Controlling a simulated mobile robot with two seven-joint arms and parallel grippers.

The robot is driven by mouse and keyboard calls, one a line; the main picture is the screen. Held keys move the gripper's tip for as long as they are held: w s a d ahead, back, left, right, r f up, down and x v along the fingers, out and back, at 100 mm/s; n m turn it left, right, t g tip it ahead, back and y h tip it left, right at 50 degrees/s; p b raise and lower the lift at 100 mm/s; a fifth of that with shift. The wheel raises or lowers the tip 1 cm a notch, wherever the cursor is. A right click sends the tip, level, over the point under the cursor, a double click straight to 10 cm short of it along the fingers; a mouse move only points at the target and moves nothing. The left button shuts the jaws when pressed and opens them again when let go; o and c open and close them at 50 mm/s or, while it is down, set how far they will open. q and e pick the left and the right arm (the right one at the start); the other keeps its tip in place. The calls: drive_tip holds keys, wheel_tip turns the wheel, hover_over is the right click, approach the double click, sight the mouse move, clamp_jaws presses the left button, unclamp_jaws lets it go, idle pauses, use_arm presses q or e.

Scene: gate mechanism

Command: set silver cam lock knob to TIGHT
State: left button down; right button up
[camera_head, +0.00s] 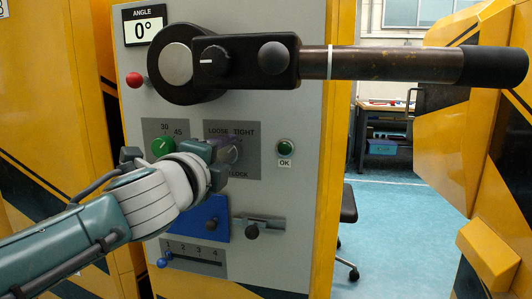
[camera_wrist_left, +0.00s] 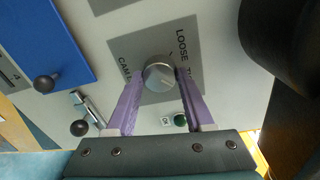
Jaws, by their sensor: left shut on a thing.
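The silver cam lock knob (camera_wrist_left: 159,73) sits on a grey label plate (camera_wrist_left: 125,45) in the left wrist view. The word LOOSE and the start of TIGHT show beside it, partly covered by a finger. My left gripper (camera_wrist_left: 162,79) has its two purple fingers on either side of the knob, shut on it. In the head view my left gripper (camera_head: 228,150) reaches the plate under the words LOOSE and TIGHT and hides most of the knob. I cannot tell clearly which word the knob's mark points to. My right gripper is not in view.
A green knob (camera_head: 163,146) marked 30 and 45 is close left of my gripper. A green OK button (camera_head: 285,147) is to the right. A long lever (camera_head: 390,65) crosses above. A blue plate (camera_head: 208,222), a black-knobbed latch (camera_head: 252,231) and a numbered slider (camera_head: 195,259) are below.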

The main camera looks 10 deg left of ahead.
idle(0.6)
use_arm(q)
drive_tip(key=shift+c, duration=1.4)
unclamp_jaws()
drive_tip(key=shift+s, duration=0.1)
drive_tip(key=shift+s, duration=0.35)
drive_tip(key=s+p, duration=0.2)
drive_tip(key=s, duration=0.7)
drive_tip(key=shift+a+r+p, duration=0.2)
drive_tip(key=shift+r+p, duration=0.1)
drive_tip(key=shift+r, duration=0.05)
